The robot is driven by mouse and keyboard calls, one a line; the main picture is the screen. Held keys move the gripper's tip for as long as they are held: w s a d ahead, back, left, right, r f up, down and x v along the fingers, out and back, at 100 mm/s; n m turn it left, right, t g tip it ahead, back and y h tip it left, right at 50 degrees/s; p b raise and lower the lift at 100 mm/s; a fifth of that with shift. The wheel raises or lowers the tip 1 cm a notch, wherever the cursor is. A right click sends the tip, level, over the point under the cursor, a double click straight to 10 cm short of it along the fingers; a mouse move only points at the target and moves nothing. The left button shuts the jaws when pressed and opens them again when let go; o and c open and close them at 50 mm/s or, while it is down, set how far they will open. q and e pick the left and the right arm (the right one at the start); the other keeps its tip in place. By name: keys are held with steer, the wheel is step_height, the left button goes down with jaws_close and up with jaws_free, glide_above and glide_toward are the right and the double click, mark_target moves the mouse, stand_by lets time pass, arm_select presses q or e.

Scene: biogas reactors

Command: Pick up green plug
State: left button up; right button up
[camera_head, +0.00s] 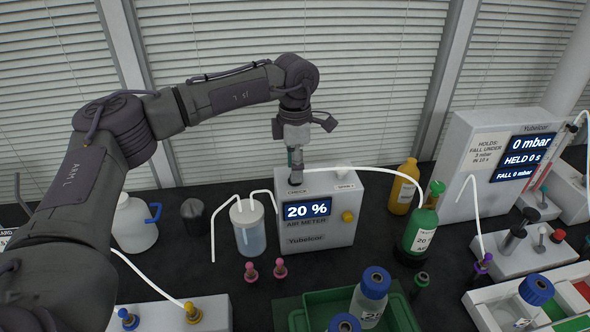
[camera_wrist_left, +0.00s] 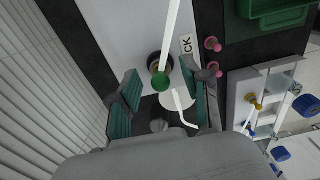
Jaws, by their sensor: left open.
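My left gripper (camera_head: 295,178) hangs over the left top of the white air meter box (camera_head: 318,232), by the CHECK label. In the left wrist view, its two green-padded fingers are spread apart, with nothing held. The green plug (camera_wrist_left: 161,82) shows between the fingers as a round green knob at a dark round port, with a white tube running by it. The gap to each finger is visible; how far the fingertips are above it is unclear. In the head view the plug is hidden behind the gripper. My right gripper is not in view.
A green bottle (camera_head: 420,232) and a yellow bottle (camera_head: 403,188) stand right of the box. A clear jar (camera_head: 248,228) with tubes stands left. Two pink plugs (camera_head: 251,272) and a green tray (camera_head: 402,309) are in front. White tubes arch near the gripper.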

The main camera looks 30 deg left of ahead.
arm_select(q)
jaws_close()
steer(key=shift+r, duration=0.15)
